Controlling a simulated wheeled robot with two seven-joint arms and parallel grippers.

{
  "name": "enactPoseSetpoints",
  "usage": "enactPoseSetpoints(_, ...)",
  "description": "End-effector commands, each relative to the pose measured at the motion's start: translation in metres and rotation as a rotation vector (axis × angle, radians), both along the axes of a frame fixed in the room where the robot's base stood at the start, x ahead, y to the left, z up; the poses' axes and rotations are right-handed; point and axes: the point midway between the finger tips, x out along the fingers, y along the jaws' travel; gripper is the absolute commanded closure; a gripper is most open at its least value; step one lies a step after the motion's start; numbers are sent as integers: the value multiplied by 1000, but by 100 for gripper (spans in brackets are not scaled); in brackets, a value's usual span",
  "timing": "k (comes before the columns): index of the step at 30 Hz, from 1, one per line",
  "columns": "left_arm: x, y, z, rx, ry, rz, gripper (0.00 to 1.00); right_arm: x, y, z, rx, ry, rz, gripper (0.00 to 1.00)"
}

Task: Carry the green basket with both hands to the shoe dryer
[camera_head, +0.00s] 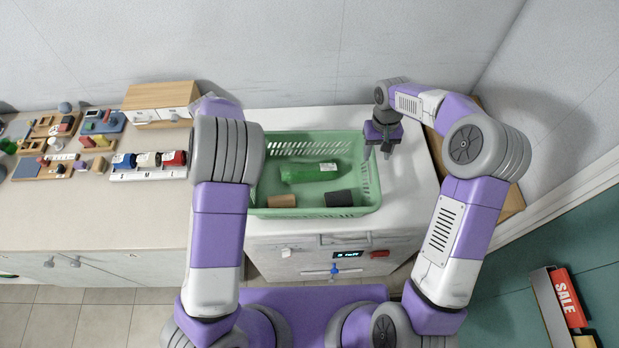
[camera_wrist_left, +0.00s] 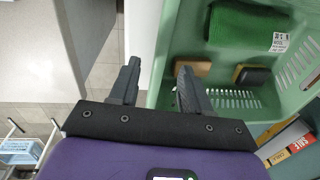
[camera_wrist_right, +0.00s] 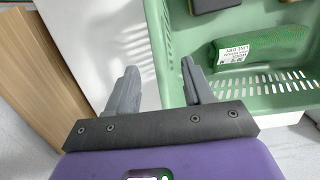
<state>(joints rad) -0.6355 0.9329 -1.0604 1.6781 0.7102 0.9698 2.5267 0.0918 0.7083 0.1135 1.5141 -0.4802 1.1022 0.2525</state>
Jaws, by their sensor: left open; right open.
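The green basket (camera_head: 310,212) stands on a white appliance with a small display (camera_head: 348,254). It holds a green rolled item (camera_head: 309,173) with a white label, a tan block (camera_head: 282,201) and a dark block (camera_head: 338,198). My right gripper (camera_head: 378,153) is open at the basket's right rim. In the right wrist view its fingers (camera_wrist_right: 159,70) appear one on each side of the basket wall. My left gripper is hidden behind my left arm in the head view. In the left wrist view it is open (camera_wrist_left: 158,70), its fingers either side of the basket's left edge. Contact cannot be told.
A long counter at left holds wooden trays of small items (camera_head: 70,140), a rack of rolled cloths (camera_head: 149,166) and a wooden drawer box (camera_head: 160,104). A wooden board (camera_head: 508,200) stands right of the appliance. A red SALE box (camera_head: 566,298) is at lower right.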

Motion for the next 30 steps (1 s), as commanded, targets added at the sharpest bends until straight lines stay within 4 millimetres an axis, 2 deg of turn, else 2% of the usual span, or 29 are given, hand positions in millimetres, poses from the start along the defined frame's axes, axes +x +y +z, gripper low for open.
enactPoseSetpoints(6,-1,-4,-35,2,5,1,52,-5,0,-35,1,4,2,48)
enactPoseSetpoints(12,-1,-7,-56,1,2,1,52,-8,0,-57,0,3,1,48)
enactPoseSetpoints(23,-1,-9,-62,0,2,-1,52,-8,0,-62,0,0,1,48)
enactPoseSetpoints(24,-1,-8,-62,0,2,0,54,-8,0,-62,0,0,1,50)
enactPoseSetpoints(30,-1,-8,-62,0,1,0,85,-8,0,-62,0,0,1,80)
